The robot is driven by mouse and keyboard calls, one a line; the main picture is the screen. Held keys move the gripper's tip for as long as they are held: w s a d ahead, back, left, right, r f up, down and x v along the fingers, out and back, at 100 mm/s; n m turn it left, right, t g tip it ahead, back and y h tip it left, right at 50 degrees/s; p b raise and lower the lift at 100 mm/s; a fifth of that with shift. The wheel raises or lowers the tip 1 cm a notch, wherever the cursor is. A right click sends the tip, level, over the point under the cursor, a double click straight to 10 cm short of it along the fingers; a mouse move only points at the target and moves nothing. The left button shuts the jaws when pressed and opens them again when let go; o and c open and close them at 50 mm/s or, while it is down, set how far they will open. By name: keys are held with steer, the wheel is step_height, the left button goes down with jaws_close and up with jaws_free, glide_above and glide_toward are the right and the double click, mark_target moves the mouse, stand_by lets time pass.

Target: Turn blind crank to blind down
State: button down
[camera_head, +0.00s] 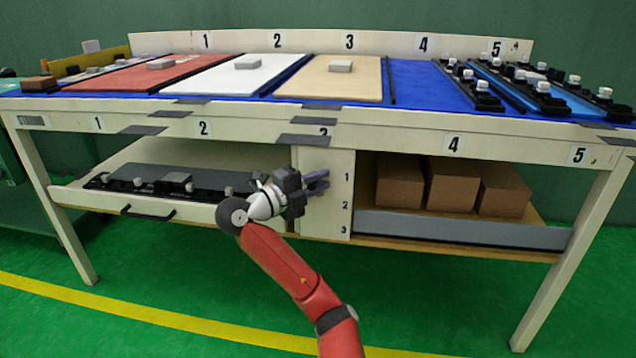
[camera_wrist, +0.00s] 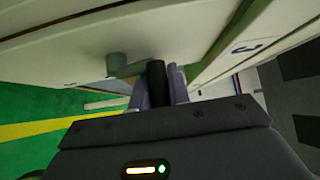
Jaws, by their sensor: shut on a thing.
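In the wrist view the crank has a grey round hub (camera_wrist: 117,63) on a pale panel (camera_wrist: 70,50), and a short grey arm runs from it to a black handle (camera_wrist: 155,82). My gripper (camera_wrist: 159,88) has its two purple fingers on either side of this handle and is shut on it. In the head view my gripper (camera_head: 316,181) is under the bench, in front of the narrow pale panel marked 1, 2, 3 (camera_head: 341,190). The crank cannot be made out there. I cannot make out the blind in either view.
An open drawer (camera_head: 80,197) with a dark fixture stands left of my gripper. Brown boxes (camera_head: 452,186) sit on the right shelf behind a grey front edge (camera_head: 460,229). The bench top (camera_head: 425,85) is above. The green floor in front is clear.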

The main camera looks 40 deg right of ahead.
steer(key=c, duration=1.6)
jaws_free()
steer(key=shift+f, duration=0.15)
steer(key=shift+a, duration=0.1)
steer(key=a, duration=0.2)
steer(key=a+b, duration=0.1)
steer(key=a, duration=0.4)
steer(key=shift+w+a+f+b, duration=0.2)
steer(key=shift+w+a+b, duration=0.1)
steer(key=shift+b, duration=0.05)
